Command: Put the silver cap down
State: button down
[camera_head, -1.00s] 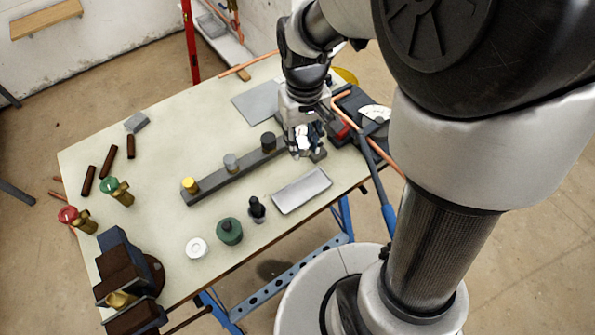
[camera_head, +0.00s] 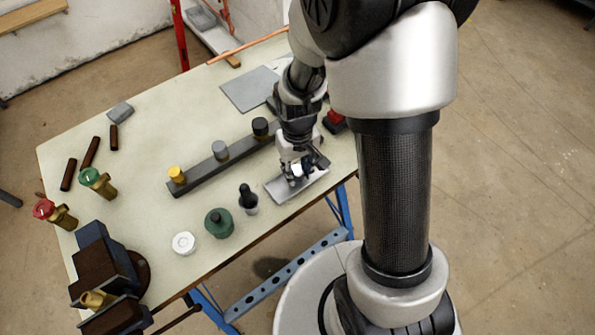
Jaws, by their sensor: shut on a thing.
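My gripper (camera_head: 296,177) points down over the small silver-grey tray (camera_head: 283,190) at the front right of the table. It is shut on a small pale, shiny thing (camera_head: 297,170), apparently the silver cap, mostly hidden by the fingers. I cannot tell whether it touches the tray. The dark rail (camera_head: 200,173) lies to the left and behind, bearing a yellow cap (camera_head: 177,174), a grey cap (camera_head: 220,149) and a black cap (camera_head: 261,126). The rail's right end is hidden behind my gripper and arm.
Left of the tray stand a small black bottle-like item (camera_head: 248,199), a green round item (camera_head: 218,223) and a white ring (camera_head: 184,243). A vise (camera_head: 105,270) is at the front-left corner. Brass valves (camera_head: 98,183) and brown tubes (camera_head: 90,152) lie at left. A grey plate (camera_head: 249,89) lies behind.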

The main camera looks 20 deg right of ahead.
jog(key=shift+f, duration=0.3)
jog(key=shift+f, duration=0.1)
jog(key=shift+f, duration=0.15)
jog(key=c, duration=1.2)
grip_release()
notch_tip(320, 180, up, 12)
jog(key=r+p, duration=0.1)
jog(key=p, duration=0.3)
notch_tip(320, 180, up, 9)
jog(key=t, duration=0.2)
send_over(298, 170)
jog(key=s, duration=0.4)
jog(key=shift+s+r+m+t, duration=0.15)
jog(key=shift+s+r+t, duration=0.3)
jog(key=shift+s+r, duration=1.1)
jog(key=shift+s+r+m+t, duration=0.3)
jog(key=shift+s+r, duration=0.65)
jog(key=shift+s, duration=1.2)
jog(key=shift+s+r+m+t, duration=0.1)
jog(key=shift+s+r+t, duration=0.45)
jog(key=shift+s+r, duration=1)
